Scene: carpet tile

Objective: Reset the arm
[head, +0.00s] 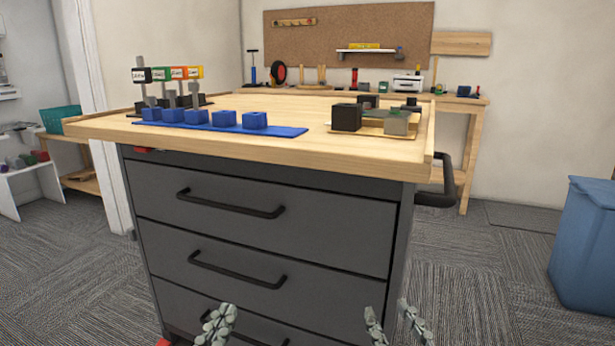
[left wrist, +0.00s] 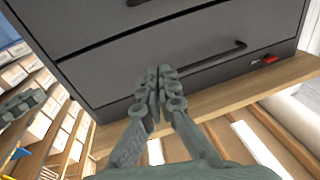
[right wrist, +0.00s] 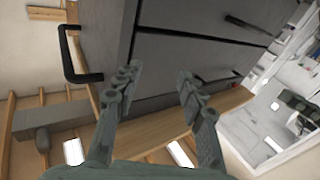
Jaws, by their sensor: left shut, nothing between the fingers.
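My left gripper (head: 216,325) is low at the bottom edge of the head view, in front of the grey drawer cabinet (head: 290,232). In the left wrist view its fingertips (left wrist: 159,88) meet with nothing between them. My right gripper (head: 394,322) is also at the bottom edge, to the right. In the right wrist view its fingers (right wrist: 159,80) stand apart with an empty gap. Both grippers are below the worktop and hold nothing. My arms are mostly out of the head view.
The wooden worktop (head: 240,148) carries a blue strip (head: 285,131) with several blue blocks, small labelled posts (head: 165,74) and a wooden board (head: 375,130) with dark blocks. The cabinet has drawer handles (head: 232,205) and a side handle (head: 440,190). A blue bin (head: 585,245) stands right.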

